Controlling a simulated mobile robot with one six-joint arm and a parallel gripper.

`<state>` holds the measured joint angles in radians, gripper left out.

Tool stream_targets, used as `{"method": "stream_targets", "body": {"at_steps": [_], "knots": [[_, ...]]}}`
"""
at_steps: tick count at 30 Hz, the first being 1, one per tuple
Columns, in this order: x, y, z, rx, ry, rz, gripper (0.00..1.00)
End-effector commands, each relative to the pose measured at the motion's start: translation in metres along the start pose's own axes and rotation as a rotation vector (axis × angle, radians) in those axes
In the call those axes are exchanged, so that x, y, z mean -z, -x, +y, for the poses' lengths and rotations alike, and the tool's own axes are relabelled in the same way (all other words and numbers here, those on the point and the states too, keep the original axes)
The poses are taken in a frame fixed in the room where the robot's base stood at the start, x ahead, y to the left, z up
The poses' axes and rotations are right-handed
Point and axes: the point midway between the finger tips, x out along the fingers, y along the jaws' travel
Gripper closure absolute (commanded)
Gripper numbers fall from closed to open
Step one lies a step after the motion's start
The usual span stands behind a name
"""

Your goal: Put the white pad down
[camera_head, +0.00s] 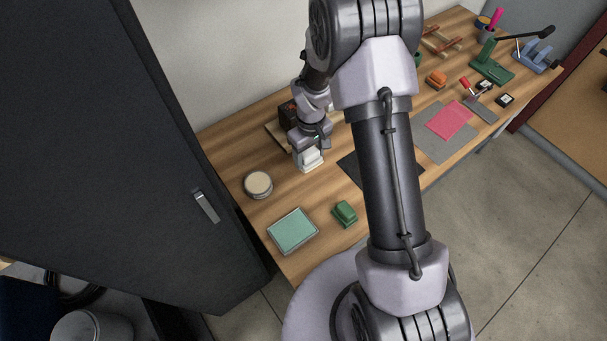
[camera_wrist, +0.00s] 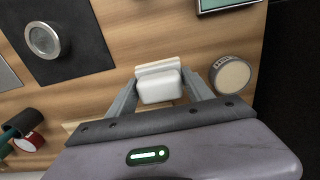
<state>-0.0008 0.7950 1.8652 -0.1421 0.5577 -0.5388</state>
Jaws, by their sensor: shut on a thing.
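The white pad (camera_wrist: 160,86) is a small pale block with a rounded front part, held between the fingers of my gripper (camera_wrist: 160,92). In the head view the white pad (camera_head: 311,160) shows below my gripper (camera_head: 309,152), over the left part of the wooden bench (camera_head: 232,150). My gripper is shut on it. I cannot tell whether the pad touches the bench top.
A round tin (camera_head: 258,184) stands left of the gripper. A teal-topped tray (camera_head: 292,231) and a green block (camera_head: 344,213) lie nearer the front edge. A dark mat (camera_head: 350,168) lies to the right, partly behind my arm. Bare wood lies between the tin and mat.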

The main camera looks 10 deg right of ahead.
Motion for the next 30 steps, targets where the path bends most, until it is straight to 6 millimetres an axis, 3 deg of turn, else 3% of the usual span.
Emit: {"method": "stream_targets", "body": {"at_steps": [1, 3, 9, 20, 21, 24, 30], "knots": [[-0.001, -0.019, 0.000, 0.001, -0.002, -0.003, 0.78], [-0.001, -0.037, 0.000, 0.001, -0.002, -0.002, 0.78], [-0.001, -0.075, 0.000, 0.001, -0.003, -0.002, 0.78], [0.000, -0.082, 0.000, 0.000, -0.005, 0.000, 0.78], [0.000, -0.081, 0.000, 0.000, -0.005, 0.000, 0.37], [-0.001, -0.081, 0.000, 0.000, -0.005, 0.000, 0.19], [-0.001, -0.081, 0.000, 0.000, -0.005, -0.001, 0.19]]}}
